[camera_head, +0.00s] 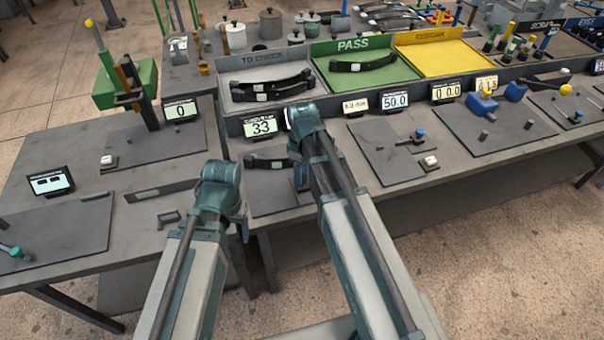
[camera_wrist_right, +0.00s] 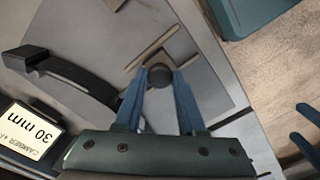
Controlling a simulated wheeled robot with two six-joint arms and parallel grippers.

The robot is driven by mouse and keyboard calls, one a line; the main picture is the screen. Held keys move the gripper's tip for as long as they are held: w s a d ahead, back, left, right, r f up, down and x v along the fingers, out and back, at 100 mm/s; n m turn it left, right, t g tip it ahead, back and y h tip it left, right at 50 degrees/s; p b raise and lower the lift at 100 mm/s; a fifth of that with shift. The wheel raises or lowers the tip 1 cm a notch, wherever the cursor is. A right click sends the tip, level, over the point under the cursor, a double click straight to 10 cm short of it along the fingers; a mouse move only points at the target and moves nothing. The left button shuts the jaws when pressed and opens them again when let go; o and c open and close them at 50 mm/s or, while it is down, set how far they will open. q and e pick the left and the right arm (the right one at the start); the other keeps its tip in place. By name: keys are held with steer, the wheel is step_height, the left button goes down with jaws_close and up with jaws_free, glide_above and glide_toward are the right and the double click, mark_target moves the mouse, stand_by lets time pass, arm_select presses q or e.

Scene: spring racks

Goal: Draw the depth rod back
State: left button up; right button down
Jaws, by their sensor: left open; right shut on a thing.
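In the right wrist view, my right gripper (camera_wrist_right: 159,80) has its blue fingers closed on a dark round knob (camera_wrist_right: 159,74), seemingly the depth rod's end. The knob lies over a grey plate (camera_wrist_right: 205,95) with a narrow slotted bracket (camera_wrist_right: 150,45) behind it. A dark curved spring leaf (camera_wrist_right: 75,78) lies to its left. In the head view my right forearm hides most of this station; the leaf (camera_head: 262,162) shows to its left. My left gripper (camera_wrist_right: 299,124) appears at the right edge of the right wrist view, fingers apart and empty.
A camber display (camera_head: 261,128) stands behind the leaf. The TO CHECK tray (camera_head: 237,100) and green PASS tray (camera_head: 385,75) hold dark leaves; the yellow tray (camera_head: 440,55) is empty. Another gauge plate with a blue-knobbed fixture (camera_head: 420,135) is to the right. A gap separates the left table.

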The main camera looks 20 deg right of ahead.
stand_by(0.3)
steer(key=s, duration=0.3)
steer(key=shift+s, duration=0.35)
steer(key=shift+w, duration=0.1)
steer(key=c, duration=0.5)
jaws_free()
